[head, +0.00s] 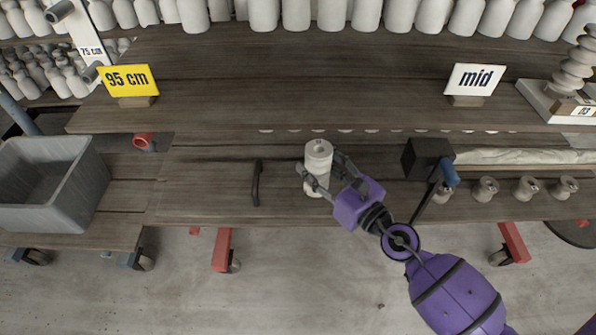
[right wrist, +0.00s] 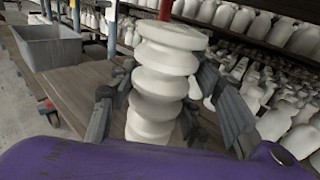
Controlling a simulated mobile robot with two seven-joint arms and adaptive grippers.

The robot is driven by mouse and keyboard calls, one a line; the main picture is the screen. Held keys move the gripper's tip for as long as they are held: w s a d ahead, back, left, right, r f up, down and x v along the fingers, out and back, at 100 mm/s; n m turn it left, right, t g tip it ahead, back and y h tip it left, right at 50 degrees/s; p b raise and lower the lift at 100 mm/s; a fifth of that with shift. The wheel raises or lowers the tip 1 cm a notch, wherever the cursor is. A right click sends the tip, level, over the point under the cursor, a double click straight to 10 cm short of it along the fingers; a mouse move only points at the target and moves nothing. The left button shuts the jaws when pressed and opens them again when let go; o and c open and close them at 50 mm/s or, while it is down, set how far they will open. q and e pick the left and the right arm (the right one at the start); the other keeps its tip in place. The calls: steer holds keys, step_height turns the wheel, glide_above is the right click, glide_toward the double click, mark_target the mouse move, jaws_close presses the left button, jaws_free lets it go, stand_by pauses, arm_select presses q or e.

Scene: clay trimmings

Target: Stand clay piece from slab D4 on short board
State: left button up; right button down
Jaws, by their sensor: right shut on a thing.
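A white ribbed clay piece (head: 318,152) stands upright between the fingers of my right gripper (head: 325,176), over the lower wooden shelf. The right gripper is shut on it. In the right wrist view, the clay piece (right wrist: 158,85) shows as a stack of rounded rings, with a dark finger of the gripper (right wrist: 165,112) on each side. Its lower end is hidden behind my purple wrist, so I cannot tell whether it touches the wood. I see no label reading D4 or short board. My left gripper is not in view.
Above lies a wide wooden shelf (head: 300,95) with a yellow 95 cm sign (head: 128,79) and a white mid sign (head: 474,78). A grey bin (head: 92,182) stands left. A black handle (head: 257,183), a black block (head: 424,159) and several small pale pieces flank the gripper.

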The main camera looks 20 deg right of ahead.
steer(key=w+f+b, duration=0.3)
steer(key=w+d+f+b, duration=0.1)
steer(key=w+f+b, duration=0.1)
steer(key=f+b, duration=0.1)
steer(key=w+f+b, duration=0.3)
steer(key=f+b, duration=0.1)
steer(key=f, duration=0.1)
steer(key=shift+w+d, duration=0.2)
steer(key=shift+w, duration=0.15)
steer(key=shift+r, duration=0.25)
steer(key=shift+f, duration=0.2)
steer(key=c, duration=1.2)
jaws_free()
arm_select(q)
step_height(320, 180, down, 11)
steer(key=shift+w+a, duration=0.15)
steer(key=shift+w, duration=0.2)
arm_select(e)
steer(key=shift+o, duration=1.4)
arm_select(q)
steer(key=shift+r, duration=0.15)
